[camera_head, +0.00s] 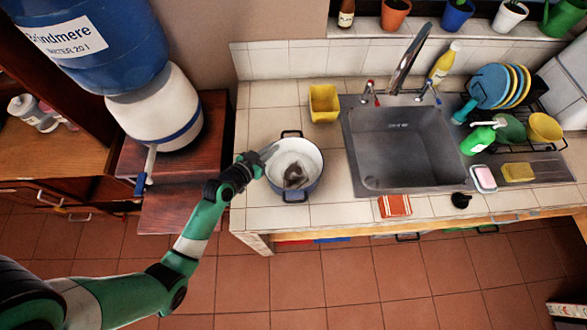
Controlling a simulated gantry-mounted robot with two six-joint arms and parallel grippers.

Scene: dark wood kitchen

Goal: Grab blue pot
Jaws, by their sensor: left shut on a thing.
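The blue pot (306,158) stands on the tiled counter left of the sink. It has a white inside, a blue outside and dark handles at its back and front. Something grey and dark (293,175) lies in it; I cannot tell what it is. My left gripper (268,153) reaches in from the left and is shut on the pot's upper left rim. The fingertips are small and partly hard to make out. My right gripper is not in view.
A yellow container (323,103) stands behind the pot. A large water dispenser (155,105) stands at the left. Bare tiles (265,95) lie behind the pot.

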